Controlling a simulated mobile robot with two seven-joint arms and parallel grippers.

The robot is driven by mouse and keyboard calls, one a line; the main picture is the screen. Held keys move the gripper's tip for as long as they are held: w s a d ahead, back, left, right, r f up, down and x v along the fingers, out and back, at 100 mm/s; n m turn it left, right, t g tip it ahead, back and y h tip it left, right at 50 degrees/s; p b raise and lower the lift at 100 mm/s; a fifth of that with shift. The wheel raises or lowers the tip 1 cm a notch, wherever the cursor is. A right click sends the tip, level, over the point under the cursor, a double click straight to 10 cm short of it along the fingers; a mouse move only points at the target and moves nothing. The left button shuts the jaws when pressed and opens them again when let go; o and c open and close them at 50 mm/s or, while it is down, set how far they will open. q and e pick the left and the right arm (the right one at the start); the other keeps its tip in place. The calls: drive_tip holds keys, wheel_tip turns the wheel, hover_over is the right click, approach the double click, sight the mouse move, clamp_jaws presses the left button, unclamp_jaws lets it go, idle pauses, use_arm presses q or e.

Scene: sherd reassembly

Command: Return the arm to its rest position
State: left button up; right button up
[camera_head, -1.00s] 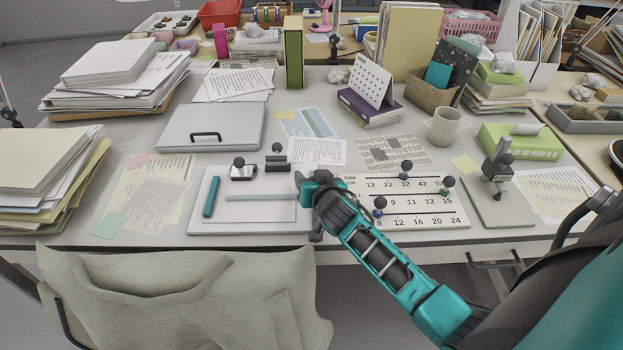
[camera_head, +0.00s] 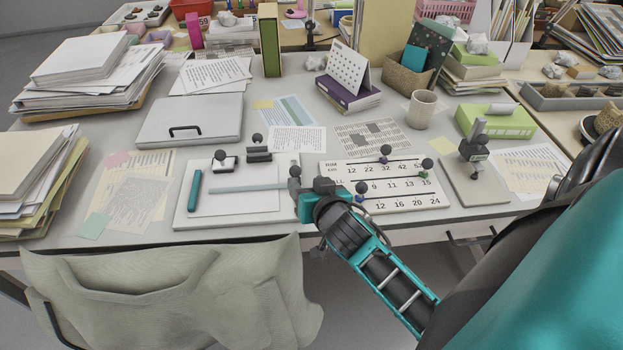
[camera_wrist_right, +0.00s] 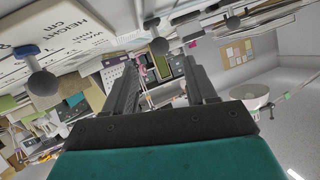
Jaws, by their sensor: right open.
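My right arm comes in from the lower right in the head view. Its gripper (camera_head: 296,186) is over the right edge of the white drawing board (camera_head: 184,216), beside the number board (camera_head: 400,203). In the right wrist view the two dark fingers of the gripper (camera_wrist_right: 160,85) stand apart with nothing held between them. The wrist view is tilted, and the number board (camera_wrist_right: 65,25) with a round grey knob (camera_wrist_right: 42,82) shows at its upper left. My left gripper is in neither view.
A teal stick (camera_head: 194,190) lies on the drawing board. A grey clamp stand (camera_head: 474,180) stands right of the number board. A chair back (camera_head: 170,295) is in front of the desk. Paper stacks (camera_head: 85,75) fill the left; a mug (camera_head: 421,109) stands at back right.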

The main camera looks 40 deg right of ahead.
drive_tip(key=shift+v, duration=1)
drive_tip(key=s+a+f+n+g+y, duration=0.2)
drive_tip(key=s+a+f+n+y, duration=0.4)
drive_tip(key=s+a+f+n, duration=0.2)
drive_tip(key=s+a+f, duration=0.1)
drive_tip(key=s+a, duration=0.1)
drive_tip(key=a, duration=0.1)
drive_tip(key=shift+s+a+f, duration=0.3)
drive_tip(key=shift+s+f, duration=0.05)
drive_tip(key=shift+f, duration=0.05)
idle(1.0)
